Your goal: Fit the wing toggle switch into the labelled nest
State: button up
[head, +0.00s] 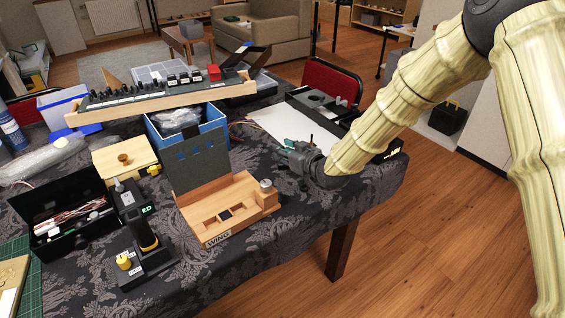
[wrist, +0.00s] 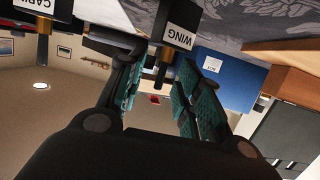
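In the wrist view, a dark switch block with a white WING label (wrist: 177,38) shows at the top, its short lever towards the fingers. My gripper (wrist: 157,88) has teal fingers spread apart, with a clear gap between them. The WING lever lines up with this gap; I cannot tell whether a finger touches it. In the head view, my gripper (head: 291,149) is low over the table's right part, and the switch cannot be made out there. The wooden nest (head: 250,185), labelled WING on its front edge, stands to the left with a dark upright panel behind it.
A second labelled switch (wrist: 42,8), apparently CABIN, is beside the WING one. A blue box (head: 213,114) stands behind the nest; a black device (head: 150,262) stands in front to its left. A black tray (head: 325,102) lies behind my gripper. Cloth right of the nest is clear.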

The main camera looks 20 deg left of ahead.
jog(key=shift+w+a+f, duration=0.15)
jog(key=shift+w+a, duration=0.15)
jog(key=shift+a, duration=0.05)
grip_shut()
